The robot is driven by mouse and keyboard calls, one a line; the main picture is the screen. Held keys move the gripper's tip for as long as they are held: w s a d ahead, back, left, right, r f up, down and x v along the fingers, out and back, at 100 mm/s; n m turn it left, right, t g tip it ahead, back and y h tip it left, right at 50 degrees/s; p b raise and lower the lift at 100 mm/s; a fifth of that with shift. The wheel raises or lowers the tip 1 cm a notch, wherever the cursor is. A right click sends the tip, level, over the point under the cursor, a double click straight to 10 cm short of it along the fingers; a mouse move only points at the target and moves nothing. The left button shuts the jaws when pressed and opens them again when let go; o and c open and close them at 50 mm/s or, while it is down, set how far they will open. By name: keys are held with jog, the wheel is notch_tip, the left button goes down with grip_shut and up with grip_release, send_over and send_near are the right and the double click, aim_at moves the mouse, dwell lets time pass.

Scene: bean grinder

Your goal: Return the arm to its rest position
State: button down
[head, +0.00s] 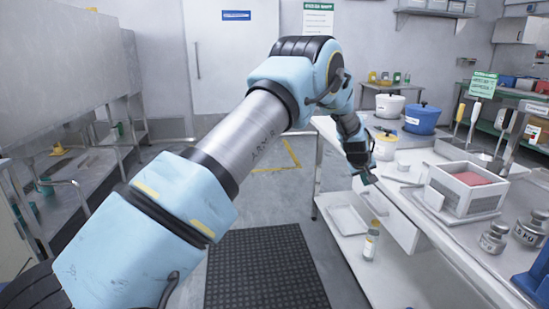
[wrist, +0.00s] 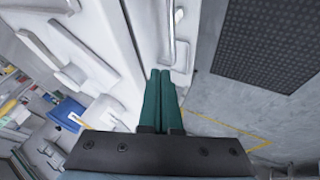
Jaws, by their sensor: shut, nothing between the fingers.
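My light-blue arm reaches from the lower left across the head view. It bends down at the elbow, so my gripper (head: 367,180) points downward at the left edge of the white worktable (head: 412,178). In the wrist view my gripper (wrist: 160,75) shows two dark green fingers pressed together, with nothing between them. The fingers are beside a white table or drawer edge (wrist: 122,60). In the head view, the fingertips are small and partly dark against the table.
A white drawer front (head: 384,217) stands at the table's left side. A white box with red contents (head: 466,188), metal weights (head: 494,237) and a blue-lidded pot (head: 422,118) are on the table. A bottle (head: 371,241) stands on the lower shelf. A dark mat (head: 265,268) lies on open floor.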

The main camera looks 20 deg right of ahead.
jog(key=w+a+r+y+p, duration=0.1)
jog(key=a+r, duration=0.2)
jog(key=a, duration=0.9)
jog(key=a+r+y, duration=0.1)
jog(key=a+r, duration=0.3)
jog(key=a, duration=0.8)
jog(key=w+a+r+y+p, duration=0.1)
jog(key=a+r+y, duration=0.15)
jog(key=a, duration=0.95)
jog(key=s+a+r+g, duration=0.1)
jog(key=s+a, duration=0.8)
jog(key=a, duration=0.3)
jog(key=s+a+r+n+g+y+p, duration=0.1)
jog(key=s+a+r, duration=0.1)
jog(key=s+a, duration=0.8)
jog(key=shift+s+a, duration=0.3)
jog(key=shift+a, duration=0.65)
jog(key=shift+y, duration=0.25)
